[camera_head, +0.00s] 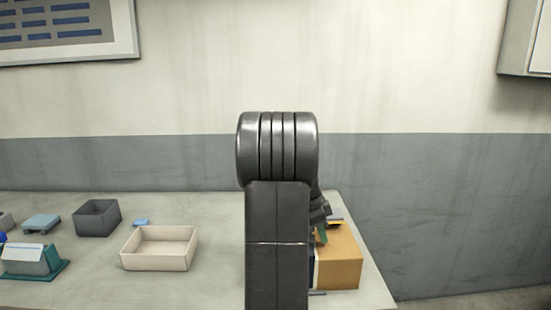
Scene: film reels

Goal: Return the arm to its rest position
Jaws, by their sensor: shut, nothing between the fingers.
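My arm stands upright in the middle of the head view, with its thick rounded joint at the top. Part of my gripper (321,222) shows just right of the arm link, over the tan box at the table's right end. The gripper is shut and empty; much of it is hidden behind the arm. A small green piece shows at its lower end, and I cannot tell whether it belongs to the gripper.
The pale table (200,292) holds a tan box (341,262), partly behind my arm, a cream open tray (160,264), a grey open bin (97,218), and a green-based holder (32,262) at left. A grey wall stands behind.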

